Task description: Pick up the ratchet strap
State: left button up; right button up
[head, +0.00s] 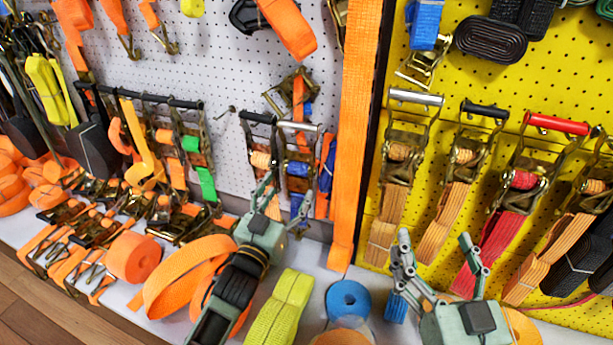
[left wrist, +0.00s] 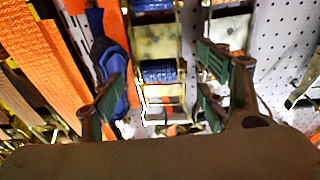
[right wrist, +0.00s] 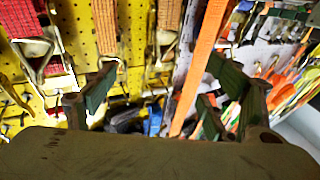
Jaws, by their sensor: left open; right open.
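Several ratchet straps hang on the wall. One with a metal handle and blue webbing (head: 298,168) hangs on the white pegboard. My left gripper (head: 288,195) is open just in front of and below it. In the left wrist view, a ratchet with a blue-wound spool (left wrist: 160,72) shows between the open fingers (left wrist: 160,85), with no visible grip on it. My right gripper (head: 435,245) is open and empty, in front of the lower yellow pegboard. Ratchet straps with orange webbing (head: 397,155) and red webbing (head: 522,185) hang above it.
A wide orange strap (head: 352,130) hangs at the divider between the panels. The white shelf below holds an orange roll (head: 135,257), a yellow-green strap (head: 280,312) and a blue roll (head: 348,300). Many ratchets (head: 85,225) crowd the left, leaving little free room.

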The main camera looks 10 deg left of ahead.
aim_at(297, 176)
pick_arm(q)
jog(key=shift+w+d+r, duration=0.2)
jog(key=shift+w+r, duration=0.2)
jog(key=shift+w, duration=0.35)
jog(key=shift+w+d+b, duration=0.1)
jog(key=shift+w+b, duration=0.3)
jog(key=shift+w, duration=0.1)
jog(key=b+x, duration=0.1)
jog(key=x, duration=0.3)
jog(key=shift+w+d+r+b, duration=0.1)
jog(key=shift+w+b, duration=0.2)
jog(key=shift+b, duration=0.05)
pick_arm(e)
jog(key=s+r+t+y, duration=0.2)
jog(key=s+r+t, duration=0.4)
jog(key=r, duration=0.5)
jog(key=shift+s+r+t+y, duration=0.15)
jog(key=shift+t+y, duration=0.15)
jog(key=shift+t, duration=0.2)
pick_arm(q)
grip_shut()
jog(key=shift+r, duration=0.25)
